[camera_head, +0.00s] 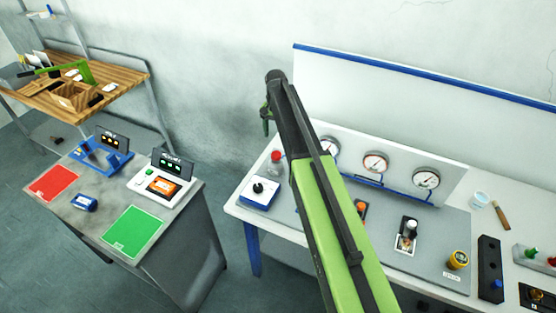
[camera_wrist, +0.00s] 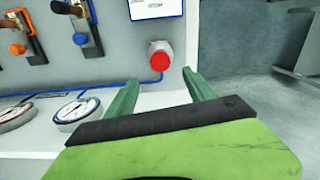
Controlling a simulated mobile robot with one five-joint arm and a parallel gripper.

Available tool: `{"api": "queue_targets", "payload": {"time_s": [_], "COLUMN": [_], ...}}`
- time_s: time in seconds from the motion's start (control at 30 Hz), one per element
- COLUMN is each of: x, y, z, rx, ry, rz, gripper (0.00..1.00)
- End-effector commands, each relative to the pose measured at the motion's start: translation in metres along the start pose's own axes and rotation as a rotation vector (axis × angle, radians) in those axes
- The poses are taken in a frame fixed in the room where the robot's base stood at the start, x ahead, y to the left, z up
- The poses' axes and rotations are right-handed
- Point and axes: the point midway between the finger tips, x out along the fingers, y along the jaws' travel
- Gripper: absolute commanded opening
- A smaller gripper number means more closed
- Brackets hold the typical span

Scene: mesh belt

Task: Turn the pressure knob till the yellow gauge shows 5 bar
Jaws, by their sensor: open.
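My gripper (camera_head: 266,118) is raised at the back of the bench, above and left of the gauges. In the wrist view its two green fingers (camera_wrist: 162,80) are apart with nothing between them. A red-topped button (camera_wrist: 160,58) shows just beyond the fingertips; the head view also shows it (camera_head: 275,156). A round black knob (camera_head: 258,187) sits on a blue-edged white box. A yellow knob (camera_head: 459,259) stands at the panel's front right. Three round gauges, left (camera_head: 331,147), middle (camera_head: 375,162) and right (camera_head: 426,180), line the back panel. I cannot tell which gauge is yellow or read their values.
An orange-tipped lever (camera_head: 361,207) is partly hidden by my arm, and a white-tipped lever (camera_head: 409,226) stands beside it. A grey table (camera_head: 170,228) with red and green mats is at left, across a floor gap.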

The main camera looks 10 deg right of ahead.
Motion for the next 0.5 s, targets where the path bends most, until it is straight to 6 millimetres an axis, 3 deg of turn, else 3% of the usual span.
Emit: {"api": "queue_targets", "payload": {"time_s": [0.03, 0.1, 0.4, 0.5], "x": [0.023, 0.037, 0.098, 0.109], "y": [0.0, 0.0, 0.001, 0.001], "z": [0.0, 0.0, 0.0, -0.001], "rx": [0.0, 0.0, 0.001, 0.001], "ry": [0.0, 0.0, 0.0, 0.0], "rz": [0.0, 0.0, 0.0, 0.0], "gripper": [0.63, 0.63, 0.63, 0.63]}}
